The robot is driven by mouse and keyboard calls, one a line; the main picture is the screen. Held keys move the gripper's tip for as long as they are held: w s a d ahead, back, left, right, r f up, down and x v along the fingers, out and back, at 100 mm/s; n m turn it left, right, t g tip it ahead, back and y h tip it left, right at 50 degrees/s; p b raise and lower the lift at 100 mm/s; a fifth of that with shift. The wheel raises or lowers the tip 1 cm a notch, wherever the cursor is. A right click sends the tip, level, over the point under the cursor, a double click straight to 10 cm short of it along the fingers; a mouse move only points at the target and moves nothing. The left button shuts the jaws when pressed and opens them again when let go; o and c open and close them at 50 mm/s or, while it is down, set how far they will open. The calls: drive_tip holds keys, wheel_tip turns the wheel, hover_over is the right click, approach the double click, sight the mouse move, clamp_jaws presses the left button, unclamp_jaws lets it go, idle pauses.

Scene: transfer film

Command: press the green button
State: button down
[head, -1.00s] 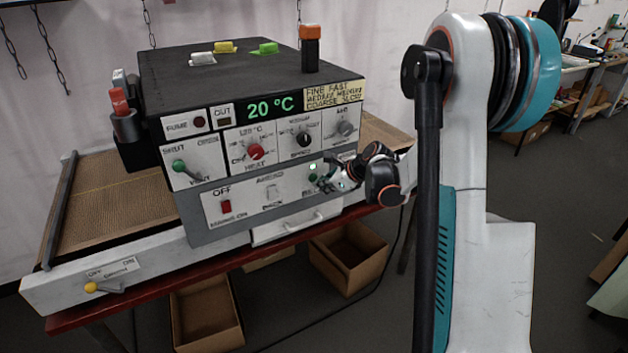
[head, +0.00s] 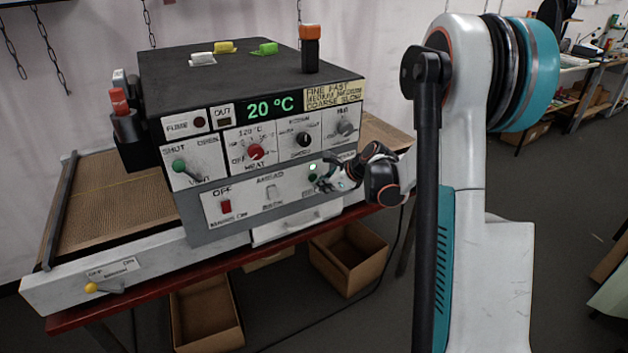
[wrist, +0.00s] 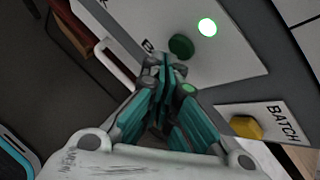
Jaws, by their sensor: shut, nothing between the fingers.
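The green button (wrist: 181,46) is a dark green round knob on the pale lower front panel of the machine, beside a glowing lamp (wrist: 207,27) with a green rim. In the head view the green button (head: 312,178) is a small spot just left of my gripper (head: 324,184). In the wrist view my gripper (wrist: 165,66) is shut and empty, its fingertips close below and left of the button. I cannot tell whether they touch it. A label by the button is mostly hidden by the fingers.
The panel also holds a red switch (head: 226,207) and a grey lever (head: 272,192). A white drawer handle (head: 291,226) is below. A yellow knob (wrist: 246,127) by a BATCH label shows in the wrist view. Cardboard boxes (head: 349,257) stand under the table.

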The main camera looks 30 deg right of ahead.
drive_tip(key=shift+w, duration=0.1)
idle(0.4)
drive_tip(key=shift+w, duration=0.35)
drive_tip(key=shift+s, duration=0.5)
idle(0.3)
drive_tip(key=s, duration=0.6)
drive_tip(key=shift+b, duration=0.4)
drive_tip(key=shift+d, duration=0.1)
